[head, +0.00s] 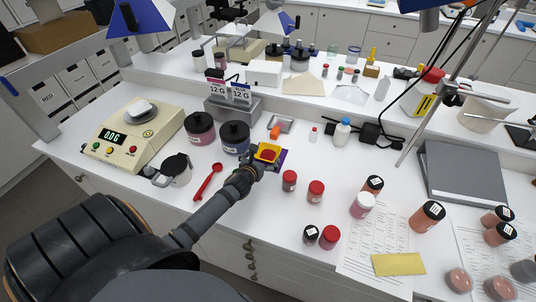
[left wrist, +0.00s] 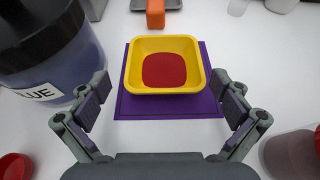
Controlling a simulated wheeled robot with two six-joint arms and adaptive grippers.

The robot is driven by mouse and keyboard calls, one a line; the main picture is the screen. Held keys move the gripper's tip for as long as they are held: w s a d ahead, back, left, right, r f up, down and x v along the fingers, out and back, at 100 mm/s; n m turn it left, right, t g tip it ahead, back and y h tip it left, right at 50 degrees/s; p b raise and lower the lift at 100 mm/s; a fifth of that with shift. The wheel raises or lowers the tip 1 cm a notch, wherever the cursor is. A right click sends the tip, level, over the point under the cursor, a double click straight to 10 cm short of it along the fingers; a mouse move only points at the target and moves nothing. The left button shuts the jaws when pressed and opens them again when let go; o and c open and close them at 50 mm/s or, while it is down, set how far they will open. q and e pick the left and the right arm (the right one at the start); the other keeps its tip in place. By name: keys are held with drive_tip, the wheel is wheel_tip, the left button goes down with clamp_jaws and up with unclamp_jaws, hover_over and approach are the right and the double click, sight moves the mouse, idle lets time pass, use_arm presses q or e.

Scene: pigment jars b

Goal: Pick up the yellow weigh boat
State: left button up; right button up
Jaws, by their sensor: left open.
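The yellow weigh boat (head: 267,151) holds red powder and sits on a purple mat (head: 283,158) on the white bench. In the left wrist view the yellow weigh boat (left wrist: 136,82) lies on the purple mat (left wrist: 125,105), just ahead of my gripper. My left gripper (head: 256,163) reaches in from the left, next to the boat. Its two fingers are spread wide and empty, and the left gripper (left wrist: 165,103) frames the near part of the mat in the wrist view. My right gripper is not visible.
A blue-labelled dark jar (left wrist: 45,60) stands close by the left finger. An orange object (left wrist: 155,14) lies behind the boat. Red-capped jars (head: 316,190) stand to the right, and a red scoop (head: 208,182) lies to the left. A scale (head: 137,132) stands at the far left.

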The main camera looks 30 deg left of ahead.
sight(271, 149)
use_arm(q)
drive_tip(key=x, duration=0.3)
drive_tip(key=shift+w+d+p, duration=0.2)
drive_tip(key=shift+w+p, duration=0.1)
drive_tip(key=shift+w, duration=0.2)
drive_tip(key=shift+w+a+f, duration=0.1)
drive_tip(key=shift+w+f, duration=0.15)
drive_tip(key=shift+w, duration=0.15)
drive_tip(key=shift+s+r, duration=0.1)
drive_tip(key=shift+s, duration=0.05)
drive_tip(key=shift+c, duration=1.5)
drive_tip(key=c, duration=0.5)
